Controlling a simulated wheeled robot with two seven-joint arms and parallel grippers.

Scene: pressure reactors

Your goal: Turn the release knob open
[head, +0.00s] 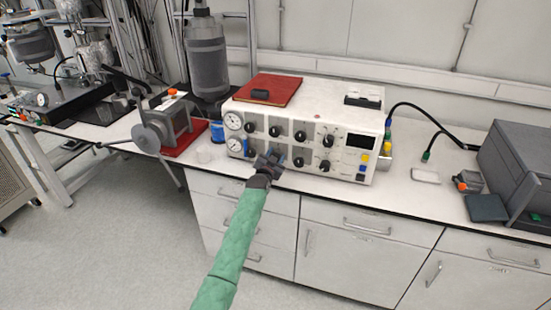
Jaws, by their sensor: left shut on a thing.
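A white control box (305,117) with gauges and several black knobs stands on the bench in the head view. My left gripper (270,159) is at the lower left of its front panel, at the end of the green-sleeved arm. It is shut on a black knob in the lower row, which the gripper mostly hides. I cannot read the labels, so I cannot tell by marking which knob is the release knob. Other knobs, such as the one at the upper middle (300,136), are uncovered. My right gripper is not in view.
A red book (268,89) lies on the box. A grey device (163,122) on a red mat stands left, with a large dark vessel (208,62) behind. A dark grey case (520,165) is at the right. White drawers (340,220) are below the bench edge.

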